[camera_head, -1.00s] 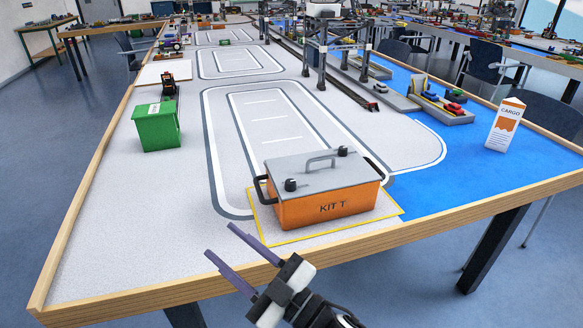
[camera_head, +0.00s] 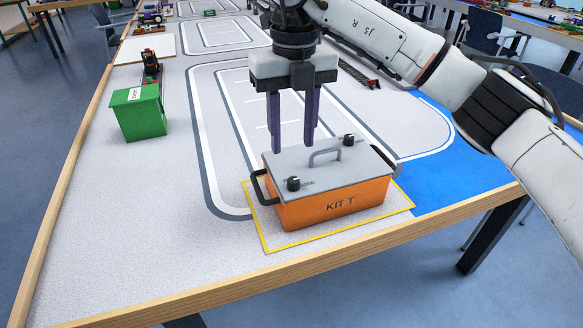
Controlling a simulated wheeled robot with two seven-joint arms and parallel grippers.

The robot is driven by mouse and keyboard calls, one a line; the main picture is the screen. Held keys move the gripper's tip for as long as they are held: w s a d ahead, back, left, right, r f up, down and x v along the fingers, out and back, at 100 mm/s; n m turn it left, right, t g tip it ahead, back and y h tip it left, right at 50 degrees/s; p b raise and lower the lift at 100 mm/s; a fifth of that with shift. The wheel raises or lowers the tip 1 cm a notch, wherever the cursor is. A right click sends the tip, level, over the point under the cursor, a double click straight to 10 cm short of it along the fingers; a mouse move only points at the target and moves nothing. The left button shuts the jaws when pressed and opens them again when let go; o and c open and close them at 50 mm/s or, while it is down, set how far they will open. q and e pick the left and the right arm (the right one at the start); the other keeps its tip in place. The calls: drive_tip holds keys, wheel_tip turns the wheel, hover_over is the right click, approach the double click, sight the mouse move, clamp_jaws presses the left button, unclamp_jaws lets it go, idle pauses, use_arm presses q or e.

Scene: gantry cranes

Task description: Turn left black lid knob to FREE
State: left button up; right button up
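The orange kit box (camera_head: 335,207) stands on a yellow-outlined square near the table's front edge. Its grey lid (camera_head: 322,172) is on, with a grey handle (camera_head: 325,155) in the middle. The left black lid knob (camera_head: 294,183) is at the front left of the lid, and the right black knob (camera_head: 348,140) is at the back right. The knob markings are too small to read. My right gripper (camera_head: 293,150) points down over the back of the lid, behind and above the left knob. Its two fingers are apart with nothing between them. My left gripper is not in view.
A green bin (camera_head: 139,113) stands to the left on the table. A black side handle (camera_head: 260,187) sticks out of the box's left end. The table (camera_head: 130,240) is clear left of the box. The floor lies beyond the wooden front edge (camera_head: 200,297).

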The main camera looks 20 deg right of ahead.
sight(294, 180)
drive_tip(key=f, duration=0.8)
drive_tip(key=shift+d+f, duration=0.2)
drive_tip(key=shift+f, duration=0.1)
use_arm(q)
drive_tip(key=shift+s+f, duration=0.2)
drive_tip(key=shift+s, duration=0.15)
use_arm(e)
drive_tip(key=shift+f, duration=0.65)
clamp_jaws()
